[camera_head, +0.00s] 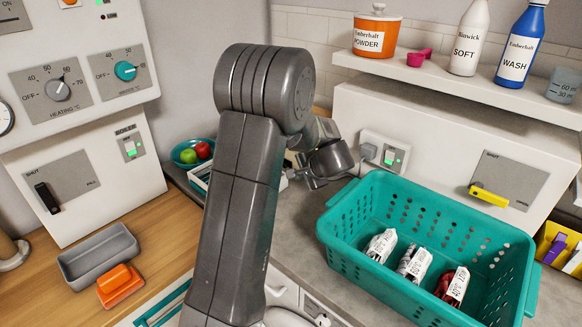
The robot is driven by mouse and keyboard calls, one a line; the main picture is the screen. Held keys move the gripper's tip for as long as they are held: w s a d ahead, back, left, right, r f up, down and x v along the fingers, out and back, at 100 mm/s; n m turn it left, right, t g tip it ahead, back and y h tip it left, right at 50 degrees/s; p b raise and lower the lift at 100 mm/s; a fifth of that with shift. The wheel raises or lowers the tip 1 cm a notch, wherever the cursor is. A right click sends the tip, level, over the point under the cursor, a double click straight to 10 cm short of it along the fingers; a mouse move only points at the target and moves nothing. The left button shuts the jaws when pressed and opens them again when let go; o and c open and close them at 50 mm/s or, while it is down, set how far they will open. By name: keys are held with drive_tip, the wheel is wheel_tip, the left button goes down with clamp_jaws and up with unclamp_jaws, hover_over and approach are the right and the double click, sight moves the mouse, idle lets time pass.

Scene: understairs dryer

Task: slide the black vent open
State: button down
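The black vent slider (47,198) sits at the left end of a grey plate (70,177) on the white panel at the left.
A similar yellow slider (488,196) is on the right panel. A teal basket (345,240) with several labelled bundles stands on the counter. A grey tray (98,253), orange block (119,283) and fruit bowl (184,158) are at left.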

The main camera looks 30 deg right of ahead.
drive_tip(key=w+p, duration=0.1)
drive_tip(key=w, duration=0.1)
drive_tip(key=w+f, duration=0.1)
drive_tip(key=w, duration=0.2)
drive_tip(key=shift+p, duration=0.35)
drive_tip(key=shift+w+a+f+b, duration=0.1)
drive_tip(key=shift+w+a+b, duration=0.15)
drive_tip(key=shift+w, duration=0.45)
drive_tip(key=shift+w+a+b, duration=0.1)
drive_tip(key=shift+w+b, duration=0.25)
drive_tip(key=shift+w, duration=0.3)
drive_tip(key=shift+s, duration=0.1)
drive_tip(key=b+v, duration=0.2)
drive_tip(key=v, duration=1.2)
